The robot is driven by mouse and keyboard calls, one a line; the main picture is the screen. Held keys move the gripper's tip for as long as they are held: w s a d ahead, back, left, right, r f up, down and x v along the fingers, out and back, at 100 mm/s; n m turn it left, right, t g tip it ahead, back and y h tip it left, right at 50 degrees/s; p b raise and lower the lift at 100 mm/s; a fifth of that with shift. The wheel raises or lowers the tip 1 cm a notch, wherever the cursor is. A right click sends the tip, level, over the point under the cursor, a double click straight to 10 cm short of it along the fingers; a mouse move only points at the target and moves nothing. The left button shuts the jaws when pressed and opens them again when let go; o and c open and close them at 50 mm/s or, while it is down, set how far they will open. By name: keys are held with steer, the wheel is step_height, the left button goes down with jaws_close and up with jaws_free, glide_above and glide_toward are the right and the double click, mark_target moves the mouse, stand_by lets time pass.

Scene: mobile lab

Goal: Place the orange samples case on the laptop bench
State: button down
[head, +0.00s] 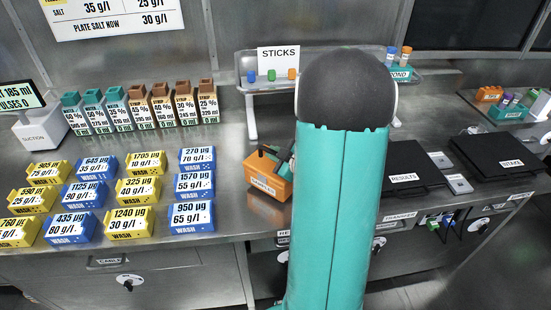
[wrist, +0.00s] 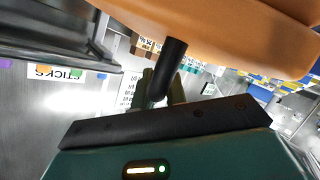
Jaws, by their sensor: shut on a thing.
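The orange samples case (head: 262,187) is left of my teal arm in the head view, over the steel bench top (head: 225,145). I cannot tell whether it touches the surface. Its dark handle (head: 268,153) is at its top, and my gripper (head: 287,158), partly hidden by my arm, is shut on it. In the wrist view the case (wrist: 240,35) fills the top edge and its black handle (wrist: 171,60) reaches down to my gripper (wrist: 163,92). Two black laptops, RESULTS (head: 408,165) and INTAKE (head: 495,150), lie closed on the right.
Yellow and blue wash boxes (head: 137,190) stand in rows at the left, with several strip bottles (head: 140,106) behind. A STICKS rack (head: 252,105) stands at the back. Small colored items in teal and orange holders (head: 505,105) are at the far right.

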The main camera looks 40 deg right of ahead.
steer(key=shift+d+f, duration=0.15)
steer(key=shift+f, duration=0.85)
steer(key=c, duration=1.4)
jaws_free()
steer(key=shift+f, duration=0.15)
steer(key=shift+c, duration=0.2)
steer(key=shift+s, duration=0.1)
